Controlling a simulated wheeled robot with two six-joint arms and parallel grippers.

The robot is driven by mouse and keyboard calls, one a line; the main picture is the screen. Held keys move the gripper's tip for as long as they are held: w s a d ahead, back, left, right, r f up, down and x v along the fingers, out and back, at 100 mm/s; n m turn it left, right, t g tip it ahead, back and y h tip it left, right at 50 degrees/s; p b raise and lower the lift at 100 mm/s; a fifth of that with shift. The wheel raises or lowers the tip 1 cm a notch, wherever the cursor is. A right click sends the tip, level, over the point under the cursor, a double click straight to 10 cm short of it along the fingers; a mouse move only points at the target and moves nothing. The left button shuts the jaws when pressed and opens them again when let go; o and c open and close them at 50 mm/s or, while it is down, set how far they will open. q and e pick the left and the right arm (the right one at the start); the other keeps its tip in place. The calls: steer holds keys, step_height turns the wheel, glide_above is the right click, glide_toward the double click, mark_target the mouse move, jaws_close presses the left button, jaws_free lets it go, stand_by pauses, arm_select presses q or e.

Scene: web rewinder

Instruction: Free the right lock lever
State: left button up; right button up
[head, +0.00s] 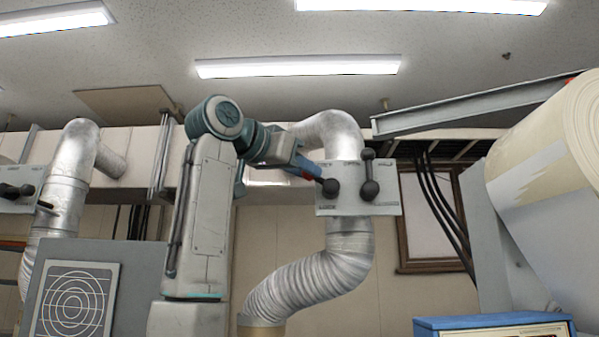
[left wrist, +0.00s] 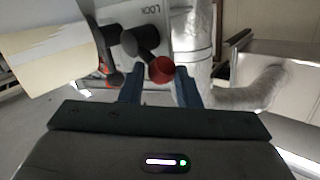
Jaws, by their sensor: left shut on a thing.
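A grey panel (head: 345,205) on the silver duct carries two dark levers with round knobs. The left lever (head: 331,187), above the printed word LOCK, has its knob at my left gripper (head: 313,174). In the left wrist view, the panel (left wrist: 154,14) appears upside down and that lever's knob looks red (left wrist: 160,70). It sits between the blue fingertips of my left gripper (left wrist: 160,78), which is shut on it. My right gripper is out of view.
A second panel with levers (head: 22,193) is at the far left, by another silver duct (head: 66,185). A large cream roll (head: 560,130) stands at the right. A metal beam (head: 470,108) and black cables (head: 440,200) lie right of the panel.

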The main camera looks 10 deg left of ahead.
arm_select(q)
steer(key=shift+d+r+m+g+y, duration=0.6)
steer(key=shift+r+m+g+y, duration=0.25)
steer(key=shift+m, duration=0.25)
steer(key=shift+w+d+r+m+g+y, duration=0.15)
steer(key=shift+w+d+m+g+y, duration=0.15)
steer(key=shift+m+y, duration=0.2)
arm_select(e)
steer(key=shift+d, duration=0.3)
arm_select(q)
steer(key=shift+s, duration=0.1)
steer(key=shift+c, duration=0.2)
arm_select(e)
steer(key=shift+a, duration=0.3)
arm_select(q)
steer(key=o, duration=0.8)
steer(key=shift+o, duration=1.1)
steer(key=shift+d, duration=0.2)
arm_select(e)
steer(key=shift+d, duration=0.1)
